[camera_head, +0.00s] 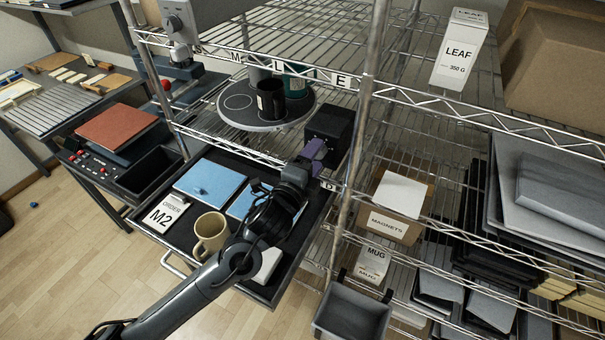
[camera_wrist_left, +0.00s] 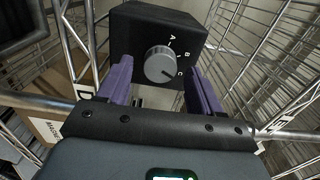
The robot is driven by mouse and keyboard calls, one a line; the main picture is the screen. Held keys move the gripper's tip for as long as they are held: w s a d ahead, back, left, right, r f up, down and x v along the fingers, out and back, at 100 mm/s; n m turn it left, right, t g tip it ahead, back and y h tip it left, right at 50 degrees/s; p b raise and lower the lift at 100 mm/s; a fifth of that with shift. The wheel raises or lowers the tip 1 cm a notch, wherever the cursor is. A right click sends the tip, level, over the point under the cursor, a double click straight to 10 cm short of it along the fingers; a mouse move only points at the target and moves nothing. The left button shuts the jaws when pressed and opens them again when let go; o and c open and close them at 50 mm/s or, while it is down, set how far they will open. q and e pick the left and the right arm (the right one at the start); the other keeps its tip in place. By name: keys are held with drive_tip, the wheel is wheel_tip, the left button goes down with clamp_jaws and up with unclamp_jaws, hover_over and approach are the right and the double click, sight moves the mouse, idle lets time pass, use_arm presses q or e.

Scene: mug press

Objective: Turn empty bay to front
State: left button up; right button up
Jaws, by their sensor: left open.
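A round dark turntable (camera_head: 232,111) sits on the rack shelf, with a bare ringed spot at its left. A black cup (camera_head: 270,100) stands at its front, a teal cup (camera_head: 296,82) behind to the right, and a grey item (camera_head: 258,75) at the back. To its right is a black box (camera_head: 330,125). In the left wrist view, the box (camera_wrist_left: 140,25) has a grey knob (camera_wrist_left: 160,63) marked A, B, C; its light mark appears to point toward C. My left gripper (camera_head: 314,153) is open, its purple fingers either side of the knob; contact is unclear.
Below is a pulled-out tray (camera_head: 180,235) with a tan mug (camera_head: 210,233), blue pads (camera_head: 210,182) and an M2 order card (camera_head: 165,213). A rack post (camera_head: 362,110) stands close right of the black box. Boxes and trays fill the right shelves.

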use_arm(q)
drive_tip(key=b+v, duration=0.3)
drive_tip(key=v, duration=0.7)
drive_tip(key=shift+s, duration=0.15)
drive_tip(key=s+a+f+n+g+y+p, duration=0.1)
drive_tip(key=s+a+f+n+g, duration=0.1)
drive_tip(key=s+f+n, duration=0.1)
drive_tip(key=s+a+f+n+g+y+p, duration=0.2)
drive_tip(key=s+a+f+n, duration=0.1)
drive_tip(key=s+f+n, duration=0.1)
drive_tip(key=s+a+f+n+g+y+p, duration=0.1)
drive_tip(key=s+a+f+n+g+p, duration=0.1)
drive_tip(key=s+f+n, duration=0.2)
drive_tip(key=shift+s+a+f+n+y, duration=0.1)
drive_tip(key=shift+a+f+n+y, duration=0.3)
drive_tip(key=shift+f+n, duration=0.25)
drive_tip(key=s+a+f+n+g+y+p, duration=0.1)
drive_tip(key=s+a+f+n+g, duration=0.2)
drive_tip(key=s, duration=0.6)
drive_tip(key=s+a+f+n+g+y+p, duration=0.1)
drive_tip(key=s+a+f+n+g+p, duration=0.1)
drive_tip(key=s+a+f+n, duration=0.3)
drive_tip(key=s+a+g, duration=0.1)
drive_tip(key=s+a, duration=0.1)
drive_tip(key=s, duration=0.2)
drive_tip(key=shift+s+g+p, duration=0.25)
drive_tip(key=shift+g+p, duration=0.05)
drive_tip(key=shift+g, duration=0.1)
